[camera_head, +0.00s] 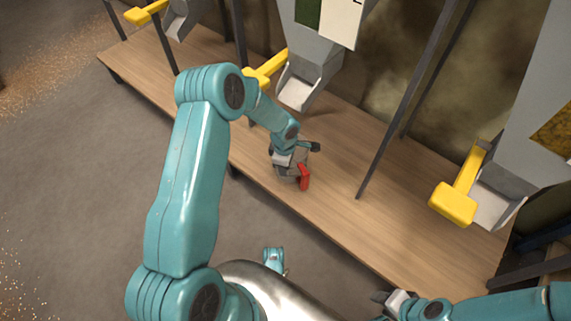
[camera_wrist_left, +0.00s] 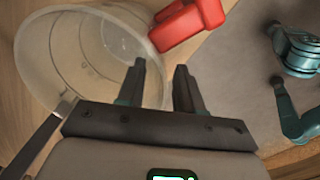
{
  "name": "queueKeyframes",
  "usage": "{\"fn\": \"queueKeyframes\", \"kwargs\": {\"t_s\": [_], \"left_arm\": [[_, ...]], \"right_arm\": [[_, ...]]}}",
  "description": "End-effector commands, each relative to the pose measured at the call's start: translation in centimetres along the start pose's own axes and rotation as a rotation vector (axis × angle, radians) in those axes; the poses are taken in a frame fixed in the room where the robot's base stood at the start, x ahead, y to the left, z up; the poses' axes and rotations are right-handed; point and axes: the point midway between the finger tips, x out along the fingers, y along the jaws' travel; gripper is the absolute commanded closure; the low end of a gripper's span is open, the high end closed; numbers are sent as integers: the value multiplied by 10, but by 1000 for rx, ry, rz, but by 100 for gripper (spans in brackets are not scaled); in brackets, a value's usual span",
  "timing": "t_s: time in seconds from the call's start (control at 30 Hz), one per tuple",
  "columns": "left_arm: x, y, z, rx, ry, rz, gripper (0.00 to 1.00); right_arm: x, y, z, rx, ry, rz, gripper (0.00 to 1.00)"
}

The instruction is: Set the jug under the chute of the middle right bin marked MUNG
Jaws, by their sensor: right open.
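The clear jug (camera_head: 288,172) with a red handle (camera_head: 304,178) stands on the wooden bench, forward of the middle chute (camera_head: 297,88). My left gripper (camera_head: 295,149) is at the jug's top, partly covering it. In the left wrist view the jug's mouth (camera_wrist_left: 85,50) and red handle (camera_wrist_left: 187,22) show. My left gripper's fingers (camera_wrist_left: 160,72) are apart, with the jug's rim seeming to pass between them; contact cannot be told. My right gripper (camera_head: 383,304) is open and empty near the bottom edge. No MUNG marking is readable.
Grey bins with chutes and yellow levers (camera_head: 453,200) line the back of the bench (camera_head: 335,215). Dark upright posts (camera_head: 385,140) stand along it. Bare bench lies right of the jug. Spilled grains lie on the floor at left.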

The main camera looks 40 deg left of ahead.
Motion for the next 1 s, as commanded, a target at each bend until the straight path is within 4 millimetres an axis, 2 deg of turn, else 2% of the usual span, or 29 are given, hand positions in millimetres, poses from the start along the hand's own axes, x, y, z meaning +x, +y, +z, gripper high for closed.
{"fn": "queueKeyframes", "kwargs": {"t_s": [0.2, 0.5, 0.6, 0.7, 0.77, 0.87, 1.0], "left_arm": [[-7, 0, 0, 0, 0, 0, 64], [-61, 1, 0, 1, 0, 2, 64], [-72, 1, 0, 1, 0, 1, 64], [-75, -3, 4, 25, -10, -4, 64], [-72, -12, 12, 85, -33, -13, 64], [-59, -39, 35, 269, -108, -25, 64], [-43, -92, 74, 613, -238, -5, 64]], "right_arm": [[-8, -3, 2, 0, -6, 0, 57], [-23, -11, 6, -12, -18, -1, 57], [-25, -13, 8, -15, -21, -2, 57], [-25, -13, 8, -16, -23, -2, 57], [-25, -13, 8, -16, -23, -2, 57], [-25, -13, 8, -17, -23, -2, 57], [-25, -13, 8, -16, -23, -2, 57]]}}
